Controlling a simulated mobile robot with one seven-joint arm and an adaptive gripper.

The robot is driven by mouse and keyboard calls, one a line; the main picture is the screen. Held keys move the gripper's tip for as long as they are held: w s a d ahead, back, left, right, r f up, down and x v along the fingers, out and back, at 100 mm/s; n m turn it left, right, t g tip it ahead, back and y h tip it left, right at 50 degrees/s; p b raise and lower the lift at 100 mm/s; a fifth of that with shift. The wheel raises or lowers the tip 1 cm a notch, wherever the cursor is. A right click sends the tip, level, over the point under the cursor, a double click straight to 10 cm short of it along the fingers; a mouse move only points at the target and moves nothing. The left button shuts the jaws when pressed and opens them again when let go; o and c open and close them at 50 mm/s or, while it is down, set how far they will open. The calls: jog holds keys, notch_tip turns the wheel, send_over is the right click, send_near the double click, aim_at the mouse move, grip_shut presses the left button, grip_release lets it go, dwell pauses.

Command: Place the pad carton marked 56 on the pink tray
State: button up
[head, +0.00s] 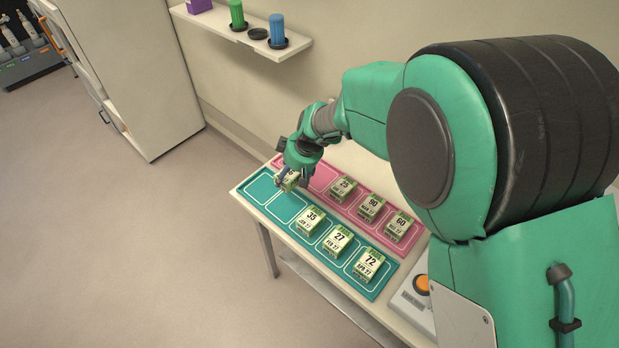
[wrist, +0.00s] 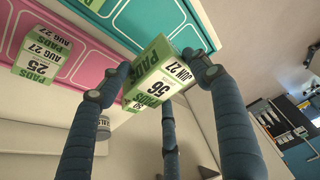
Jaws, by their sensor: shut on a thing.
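The pad carton marked 56 (wrist: 158,85) is white and green, with "JUN 27" on it. My gripper (wrist: 155,75) is shut on it, with blue fingers on both sides. In the head view my gripper (head: 291,178) holds the carton (head: 287,181) over the left part of the trays; I cannot tell its exact height. The pink tray (head: 276,161) lies along the back, with cartons 25 (head: 344,188), 90 (head: 371,206) and 60 (head: 399,225) in its slots. Its left end is partly hidden by my gripper; bare pink shows around it.
The teal tray (head: 254,186) lies in front, with cartons 35 (head: 309,220), 27 (head: 337,240) and 72 (head: 367,264); its left slots are bare. A box with an orange button (head: 422,284) stands at the right. A wall shelf (head: 244,31) holds cups above.

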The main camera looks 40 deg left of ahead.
jog(key=w+b, duration=0.2)
jog(key=w, duration=1.2)
jog(key=shift+w+d+r, duration=0.15)
jog(key=shift+d, duration=0.1)
jog(key=shift+f, duration=3.1)
jog(key=shift+f+b, duration=0.35)
jog(key=shift+f, duration=1.55)
jog(key=shift+f, duration=0.1)
jog(key=o, duration=1.4)
